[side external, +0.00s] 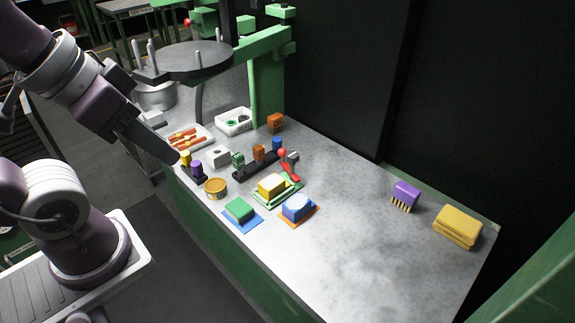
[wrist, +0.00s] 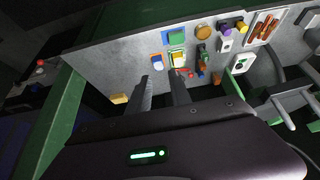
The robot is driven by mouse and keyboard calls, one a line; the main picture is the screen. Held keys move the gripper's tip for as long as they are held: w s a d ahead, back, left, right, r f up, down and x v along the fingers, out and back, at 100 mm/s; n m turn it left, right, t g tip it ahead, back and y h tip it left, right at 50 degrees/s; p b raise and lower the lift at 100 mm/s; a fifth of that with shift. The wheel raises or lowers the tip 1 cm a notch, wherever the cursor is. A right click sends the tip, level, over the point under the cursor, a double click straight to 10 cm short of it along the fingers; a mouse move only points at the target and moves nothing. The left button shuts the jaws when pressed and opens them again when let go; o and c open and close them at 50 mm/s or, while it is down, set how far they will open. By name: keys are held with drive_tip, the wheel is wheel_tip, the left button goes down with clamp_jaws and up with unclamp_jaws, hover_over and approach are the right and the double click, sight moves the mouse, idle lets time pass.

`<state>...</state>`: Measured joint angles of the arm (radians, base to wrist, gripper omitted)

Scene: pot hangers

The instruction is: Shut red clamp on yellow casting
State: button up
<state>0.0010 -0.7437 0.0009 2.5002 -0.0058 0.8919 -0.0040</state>
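The yellow casting (side external: 270,185) sits on a green-edged base (side external: 287,196) on the bench. The red clamp (side external: 290,170) stands at the back right of that base. Its handle stands up and ends in a red ball, and its arm does not appear to lie over the casting. The wrist view shows the casting (wrist: 177,59) and the clamp (wrist: 186,72) beyond the fingers. My gripper (side external: 174,159) is above the bench's left edge, well left of the clamp. In the wrist view my gripper (wrist: 162,84) is open and empty, its two fingers apart.
A blue block (side external: 297,207) and a green block (side external: 239,209) lie in front of the casting. A black rack (side external: 258,166) with coloured pegs stands behind it. A purple brush (side external: 406,194) and folded yellow cloth (side external: 458,227) lie far right. The bench's front right is clear.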

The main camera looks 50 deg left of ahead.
drive_tip(key=w, duration=0.1)
drive_tip(key=w+d+n+h, duration=0.1)
drive_tip(key=w, duration=0.1)
drive_tip(key=w+d+n, duration=0.1)
drive_tip(key=w, duration=0.1)
drive_tip(key=shift+w+d+f, duration=0.15)
drive_tip(key=shift+w+f, duration=0.05)
drive_tip(key=shift+f, duration=0.05)
clamp_jaws()
drive_tip(key=w+f+n, duration=0.4)
drive_tip(key=w+n, duration=0.1)
drive_tip(key=w, duration=0.5)
drive_tip(key=w+a+f+n+y, duration=0.5)
drive_tip(key=w+a+f+n, duration=0.2)
drive_tip(key=a+f+n, duration=0.2)
wheel_tip(320, 180, down, 2)
drive_tip(key=shift+a+f, duration=0.15)
drive_tip(key=shift+a, duration=0.5)
